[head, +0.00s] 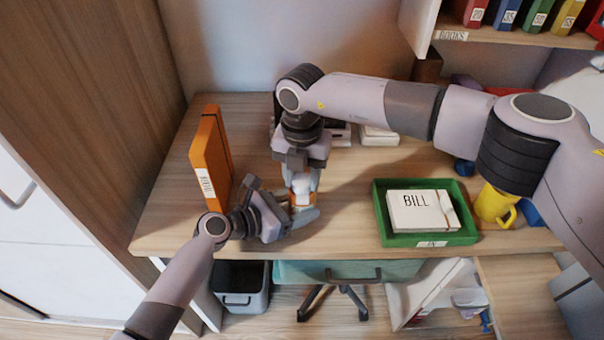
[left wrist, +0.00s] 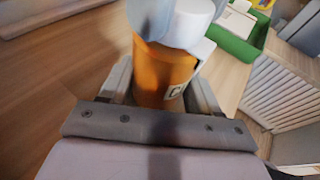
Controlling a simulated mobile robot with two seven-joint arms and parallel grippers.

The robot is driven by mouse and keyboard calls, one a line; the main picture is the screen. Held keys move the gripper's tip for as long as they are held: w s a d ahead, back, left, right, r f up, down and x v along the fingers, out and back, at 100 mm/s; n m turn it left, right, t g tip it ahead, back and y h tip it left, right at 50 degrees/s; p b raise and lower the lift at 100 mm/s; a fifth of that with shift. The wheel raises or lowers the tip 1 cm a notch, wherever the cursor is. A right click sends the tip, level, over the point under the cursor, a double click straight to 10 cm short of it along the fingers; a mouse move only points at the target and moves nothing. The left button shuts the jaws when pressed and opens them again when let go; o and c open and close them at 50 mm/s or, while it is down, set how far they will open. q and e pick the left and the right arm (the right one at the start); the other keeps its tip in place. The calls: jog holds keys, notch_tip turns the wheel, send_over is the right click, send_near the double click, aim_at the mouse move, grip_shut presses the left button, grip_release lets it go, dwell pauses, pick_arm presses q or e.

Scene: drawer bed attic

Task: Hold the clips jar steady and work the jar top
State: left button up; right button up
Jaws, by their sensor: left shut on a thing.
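The clips jar (head: 297,201) is orange and stands upright on the desk, mostly hidden by my grippers. In the left wrist view the orange jar (left wrist: 163,75) shows a white label edge and sits between the fingers. My left gripper (head: 300,214) is shut on the jar low down, coming from the left. The white jar top (head: 301,184) is above the orange body. My right gripper (head: 303,180) points straight down over it, with a finger on either side of the top. I cannot tell whether those fingers press on it.
An orange binder (head: 210,158) stands left of the jar. A green tray (head: 430,239) holding a box marked BILL (head: 423,211) is to the right, with a yellow mug (head: 494,204) beyond. A bookshelf (head: 500,33) overhangs the back right. Desk between jar and tray is clear.

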jog(key=shift+n, duration=0.4)
jog(key=n, duration=0.3)
jog(key=shift+n, duration=0.4)
jog(key=n, duration=0.4)
jog(key=shift+n, duration=0.3)
jog(key=n, duration=0.8)
jog(key=shift+a+n, duration=0.1)
jog(key=shift+n, duration=0.5)
jog(key=o, duration=1.1)
